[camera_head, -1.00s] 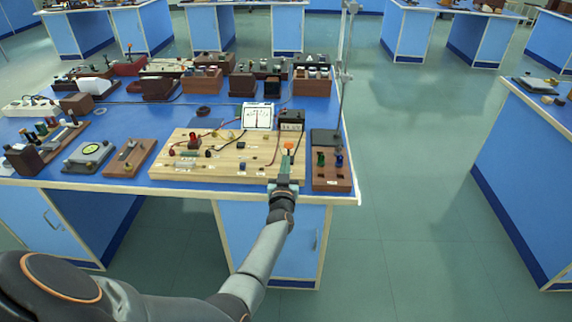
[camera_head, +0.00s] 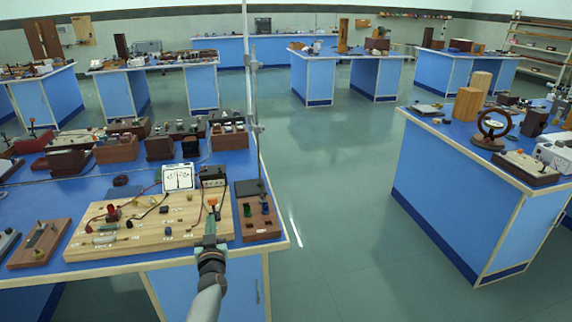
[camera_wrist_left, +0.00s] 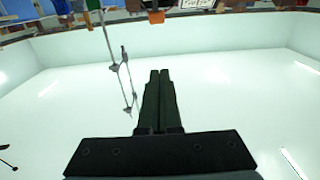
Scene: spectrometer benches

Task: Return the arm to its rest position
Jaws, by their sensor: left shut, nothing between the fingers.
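My left gripper (camera_head: 210,226) is at the front right edge of the wooden circuit board (camera_head: 130,238), just in front of a small orange knob (camera_head: 211,201). In the head view I cannot tell whether it touches the knob. The left wrist view shows its two dark fingers (camera_wrist_left: 159,74) pressed together with nothing between them. An orange block-shaped part (camera_wrist_left: 156,17) shows beyond the fingertips in that view. My left forearm comes up from the bottom of the head view. My right gripper is not in view.
A dark red terminal block (camera_head: 259,225) stands close right of the gripper. A tall metal stand rod (camera_head: 250,100) rises behind it. Open floor (camera_head: 340,200) separates this from another blue bench (camera_head: 455,185).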

